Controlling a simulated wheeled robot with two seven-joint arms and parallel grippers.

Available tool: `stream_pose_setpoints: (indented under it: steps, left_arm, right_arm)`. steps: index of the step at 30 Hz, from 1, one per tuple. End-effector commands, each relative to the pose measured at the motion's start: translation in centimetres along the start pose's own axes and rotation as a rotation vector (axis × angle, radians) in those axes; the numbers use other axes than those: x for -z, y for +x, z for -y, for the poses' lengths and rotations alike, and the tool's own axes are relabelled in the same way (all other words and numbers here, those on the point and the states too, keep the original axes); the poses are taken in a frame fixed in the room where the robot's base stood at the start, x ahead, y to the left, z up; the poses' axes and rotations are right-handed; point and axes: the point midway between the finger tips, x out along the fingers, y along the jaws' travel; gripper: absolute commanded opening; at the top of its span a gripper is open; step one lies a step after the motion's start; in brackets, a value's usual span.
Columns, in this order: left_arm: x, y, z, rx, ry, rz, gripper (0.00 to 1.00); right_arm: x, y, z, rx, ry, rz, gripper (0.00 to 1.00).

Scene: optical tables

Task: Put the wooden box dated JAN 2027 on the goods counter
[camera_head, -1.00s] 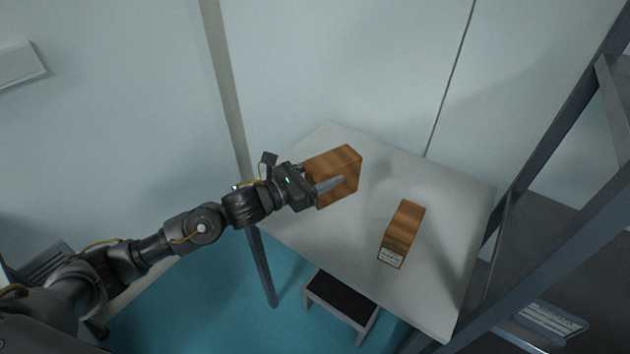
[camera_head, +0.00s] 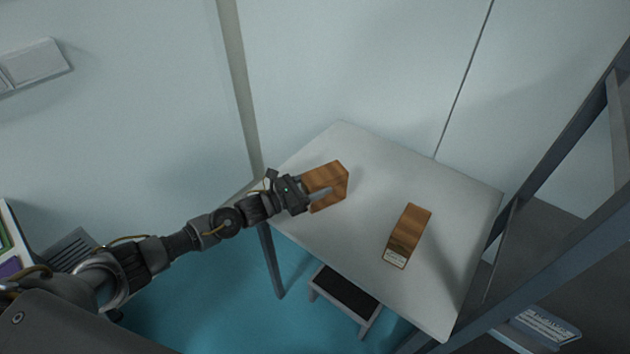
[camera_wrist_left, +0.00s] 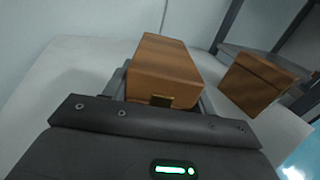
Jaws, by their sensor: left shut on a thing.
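One wooden box (camera_head: 330,180) is held by my left gripper (camera_head: 318,194) at the left part of a pale table (camera_head: 390,180). The jaws are shut on it, one finger showing along its near side. In the left wrist view the held box (camera_wrist_left: 165,70) lies straight ahead between the fingers; no date shows on the faces in view. I cannot tell whether it touches the tabletop. A second wooden box (camera_head: 410,230) stands on the table to the right, with a white label on its near end, too small to read. My right gripper is not in view.
A dark metal shelf frame (camera_head: 560,200) stands close along the table's right side. A small step stool (camera_head: 345,298) is on the blue floor below the table's front edge. A wall is behind. The tabletop between the two boxes is clear.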

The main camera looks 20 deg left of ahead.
Motion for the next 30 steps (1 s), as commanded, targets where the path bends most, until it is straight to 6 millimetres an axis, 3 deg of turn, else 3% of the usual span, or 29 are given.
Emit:
stream_pose_setpoints:
  steps: [12, 13, 18, 28, 30]
  left_arm:
    - [0.46, 0.05, 0.02, 0.001, 0.001, 0.004, 0.18]
    - [0.53, 0.0, 0.06, 0.001, 0.0, 0.0, 0.59]
    - [0.47, 0.01, 0.07, 0.001, -0.001, 0.0, 0.78]
    - [-0.02, 0.02, 0.07, 0.001, -0.001, 0.0, 0.78]
    - [0.44, -0.74, 0.02, 0.0, 0.0, -0.003, 0.78]
  right_arm:
    - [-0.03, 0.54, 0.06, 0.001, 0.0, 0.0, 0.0]
    - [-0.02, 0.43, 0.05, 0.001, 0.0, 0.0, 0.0]
    - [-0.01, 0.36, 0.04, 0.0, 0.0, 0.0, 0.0]
    - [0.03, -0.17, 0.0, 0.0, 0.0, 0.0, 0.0]
    - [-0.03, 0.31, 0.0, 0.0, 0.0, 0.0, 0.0]
